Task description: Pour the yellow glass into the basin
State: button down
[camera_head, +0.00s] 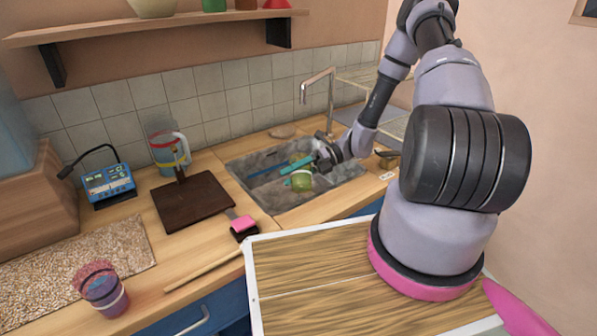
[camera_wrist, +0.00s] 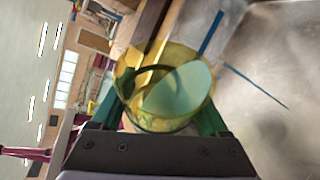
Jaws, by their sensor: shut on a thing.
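The yellow glass (camera_head: 301,182) hangs above the basin in the head view, held by my gripper (camera_head: 299,170). In the wrist view the glass (camera_wrist: 126,84) sits between my two green fingers, which are shut on its sides. It is see-through yellow and holds a pale green-blue liquid (camera_wrist: 180,92). The liquid lies toward the right side of the glass there, and the glass looks tilted. I see no clear stream leaving it. The grey basin (camera_head: 343,176) is sunk into the wooden counter; it also shows in the wrist view (camera_wrist: 265,120).
A thin blue stick (camera_head: 268,171) lies in the basin. A tap (camera_head: 331,95) stands behind it. Left are a dark board (camera_head: 190,198), a pitcher (camera_head: 168,147), a blue device (camera_head: 108,183) and a pink-topped cup (camera_head: 103,290). A pink sponge (camera_head: 243,224) lies near the basin's front left.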

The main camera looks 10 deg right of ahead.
aim_at(291, 161)
jog(key=shift+f, duration=0.1)
dwell(0.3)
jog(key=shift+r+m+g+y, duration=0.4)
jog(key=shift+r+m, duration=0.05)
jog(key=shift+m, duration=0.35)
dwell(0.5)
jog(key=shift+w+d+r+m+g+p, duration=0.1)
jog(key=shift+w+r+m+g+p, duration=0.35)
jog(key=shift+w+m+p, duration=0.25)
dwell(0.8)
jog(key=shift+w+r+m+y, duration=0.25)
jog(key=shift+r+m+y, duration=0.3)
jog(key=shift+m, duration=0.25)
dwell(0.8)
